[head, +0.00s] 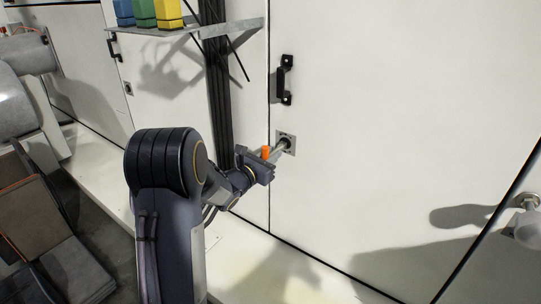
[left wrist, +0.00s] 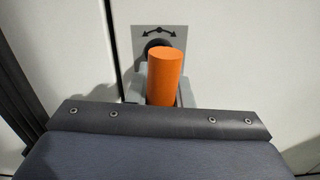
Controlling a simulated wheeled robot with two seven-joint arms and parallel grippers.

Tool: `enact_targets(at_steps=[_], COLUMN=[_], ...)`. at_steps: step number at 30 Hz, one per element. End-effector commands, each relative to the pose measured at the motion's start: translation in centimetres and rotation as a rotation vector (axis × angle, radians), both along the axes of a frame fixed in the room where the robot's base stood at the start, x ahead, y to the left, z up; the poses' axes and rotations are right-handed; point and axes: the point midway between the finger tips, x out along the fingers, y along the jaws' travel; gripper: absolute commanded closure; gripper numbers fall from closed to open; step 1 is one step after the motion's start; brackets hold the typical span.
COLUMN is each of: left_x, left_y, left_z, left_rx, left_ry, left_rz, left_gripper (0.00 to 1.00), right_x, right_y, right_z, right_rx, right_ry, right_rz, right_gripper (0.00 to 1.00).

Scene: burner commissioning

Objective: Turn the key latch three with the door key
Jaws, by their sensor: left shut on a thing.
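The door key shows an orange handle (head: 265,153) and a grey shaft (head: 280,147) that reaches to the key latch (head: 287,142) on the white cabinet door. My left gripper (head: 262,165) is shut on the key at the latch. In the left wrist view the orange handle (left wrist: 165,76) stands up in front of the latch plate (left wrist: 141,38), which bears a curved double arrow. The handle and gripper hide most of the lock, so how deep the key sits cannot be told. My right gripper is not in view.
A black door handle (head: 284,80) is above the latch. A shelf (head: 200,32) with blue, green and yellow boxes is at the upper left, beside dark vertical cables (head: 218,90). A pipe fitting (head: 525,215) is at the right edge.

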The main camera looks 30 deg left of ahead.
Motion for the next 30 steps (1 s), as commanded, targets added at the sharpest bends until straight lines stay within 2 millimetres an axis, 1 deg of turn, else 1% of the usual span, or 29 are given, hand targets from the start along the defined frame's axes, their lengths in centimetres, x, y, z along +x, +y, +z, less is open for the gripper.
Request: enact_targets(at_steps=[8, 30], left_x=[-0.3, -3.2], left_y=[0.1, 0.3], left_z=[0.1, 0.1], left_rx=[-0.002, -0.003], left_ry=[-0.002, -0.002], left_rz=[0.001, 0.001], left_gripper=[1.0, 1.0], right_x=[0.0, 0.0], right_y=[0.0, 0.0], right_z=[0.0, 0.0], right_rx=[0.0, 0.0], right_ry=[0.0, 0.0], right_rz=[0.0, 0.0], right_gripper=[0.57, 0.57])
